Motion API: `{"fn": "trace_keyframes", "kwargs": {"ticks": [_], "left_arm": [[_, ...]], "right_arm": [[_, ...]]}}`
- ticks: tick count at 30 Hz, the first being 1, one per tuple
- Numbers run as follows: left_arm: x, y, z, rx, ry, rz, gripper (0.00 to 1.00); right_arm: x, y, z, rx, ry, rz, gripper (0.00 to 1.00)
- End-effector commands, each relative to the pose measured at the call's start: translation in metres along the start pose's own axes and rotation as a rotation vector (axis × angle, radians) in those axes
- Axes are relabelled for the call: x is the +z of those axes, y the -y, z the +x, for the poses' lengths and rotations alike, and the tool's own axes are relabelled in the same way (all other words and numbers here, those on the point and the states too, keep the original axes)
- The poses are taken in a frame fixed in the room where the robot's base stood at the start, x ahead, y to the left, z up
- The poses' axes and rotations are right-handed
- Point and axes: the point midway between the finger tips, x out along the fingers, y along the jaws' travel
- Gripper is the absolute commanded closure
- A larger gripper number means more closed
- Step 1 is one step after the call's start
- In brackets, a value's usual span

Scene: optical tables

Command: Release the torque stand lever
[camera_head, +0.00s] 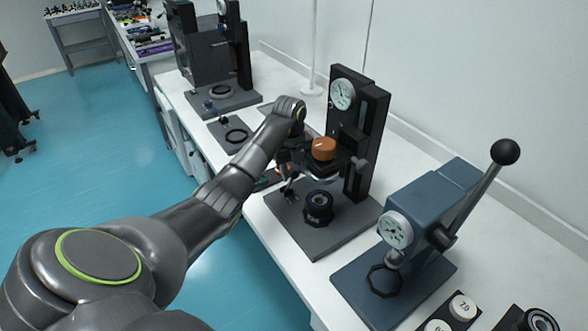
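A tall black stand (378,135) with a round dial, an orange knob (324,149) and a small side handle (360,163) stands on a dark base. A black ring-shaped part (319,206) sits on that base under the head. To its right is a blue-grey bench press (430,200) with a dial and a long lever (480,195) tipped with a black ball, tilted up to the right. I cannot tell which is the torque stand. My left gripper (287,178) is at the left side of the black stand, near the orange knob. Its fingers are small and partly hidden; contact is unclear. My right gripper is out of view.
Round weights marked with numbers (462,307) lie at the front right. The wall is close behind the white bench (405,165). Open blue floor lies left.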

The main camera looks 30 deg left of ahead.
Motion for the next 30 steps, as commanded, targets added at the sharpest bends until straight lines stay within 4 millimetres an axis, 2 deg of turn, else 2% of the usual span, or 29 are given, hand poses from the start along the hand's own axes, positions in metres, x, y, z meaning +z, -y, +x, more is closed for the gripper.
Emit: {"fn": "trace_keyframes", "kwargs": {"ticks": [1, 9, 20, 30], "left_arm": [[0.000, 0.000, 0.000, 0.000, 0.000, 0.000, 0.64], [0.000, 0.000, 0.000, 0.000, 0.000, -0.001, 0.98], [0.000, -0.006, -0.002, -0.063, 0.013, -0.001, 0.98], [-0.003, -0.025, -0.004, -0.312, 0.056, 0.004, 0.98]], "right_arm": [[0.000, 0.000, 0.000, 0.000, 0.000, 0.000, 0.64], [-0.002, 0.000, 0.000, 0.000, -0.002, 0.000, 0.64], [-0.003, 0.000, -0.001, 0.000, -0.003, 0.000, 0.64], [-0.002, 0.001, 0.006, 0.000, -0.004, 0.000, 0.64]]}}
